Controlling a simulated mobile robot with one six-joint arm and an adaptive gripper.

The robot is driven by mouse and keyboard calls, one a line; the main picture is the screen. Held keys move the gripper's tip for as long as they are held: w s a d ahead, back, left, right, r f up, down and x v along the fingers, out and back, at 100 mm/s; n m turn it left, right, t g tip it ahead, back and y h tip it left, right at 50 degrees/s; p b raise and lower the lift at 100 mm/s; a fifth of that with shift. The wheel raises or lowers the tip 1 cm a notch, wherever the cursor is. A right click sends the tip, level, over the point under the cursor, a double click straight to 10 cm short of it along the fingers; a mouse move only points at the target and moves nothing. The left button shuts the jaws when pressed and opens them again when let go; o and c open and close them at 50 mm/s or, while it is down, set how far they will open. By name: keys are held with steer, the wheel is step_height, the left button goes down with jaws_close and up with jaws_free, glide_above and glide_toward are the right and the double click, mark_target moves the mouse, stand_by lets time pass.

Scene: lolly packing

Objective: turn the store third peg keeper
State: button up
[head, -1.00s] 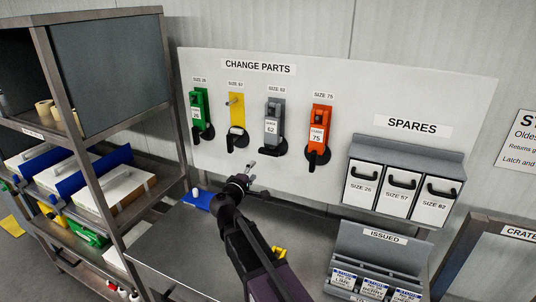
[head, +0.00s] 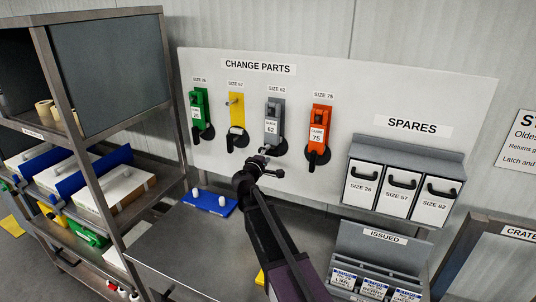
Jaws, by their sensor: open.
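The third peg from the left is under the SIZE 62 label and carries a grey part (head: 273,119) marked 62. Its black keeper (head: 281,148) is at the foot of that part; its lower left side is partly covered by my gripper. My gripper (head: 271,160) is open in front of and just below this keeper, with its fingers apart. I cannot tell whether a finger touches the keeper.
The green part (head: 197,112), the yellow plate (head: 237,108) and the orange part (head: 319,128) are on the neighbouring pegs, with black keepers. SPARES bins (head: 400,190) are at right. A blue tray (head: 209,203) lies on the bench below. A shelf rack stands at left.

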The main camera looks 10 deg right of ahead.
steer(key=shift+w+d, duration=0.3)
steer(key=shift+w, duration=0.15)
steer(key=shift+c, duration=0.2)
jaws_close()
